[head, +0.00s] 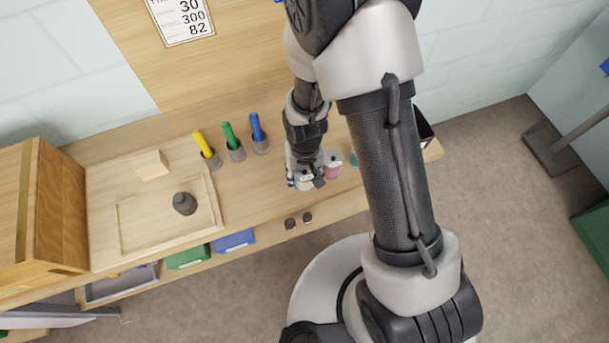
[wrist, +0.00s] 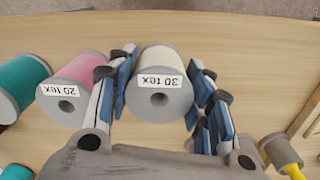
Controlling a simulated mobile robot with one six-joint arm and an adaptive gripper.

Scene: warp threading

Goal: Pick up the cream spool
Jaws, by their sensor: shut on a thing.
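The cream spool (wrist: 159,66) is between the two fingers of my gripper (wrist: 160,100) in the wrist view. It has grey ends and a label reading "30 tex". My gripper is shut on it, with blue pads against its sides. In the head view my gripper (head: 306,180) is over the right part of the wooden table, and the cream spool (head: 304,178) shows only in part there. I cannot tell whether the spool touches the table.
A pink spool (wrist: 78,78) labelled "20 tex" stands close to the left finger, with a teal spool (wrist: 20,85) beyond it. Yellow (head: 201,141), green (head: 230,136) and blue (head: 257,127) handled tools stand at the back. A wooden tray (head: 128,235) lies left.

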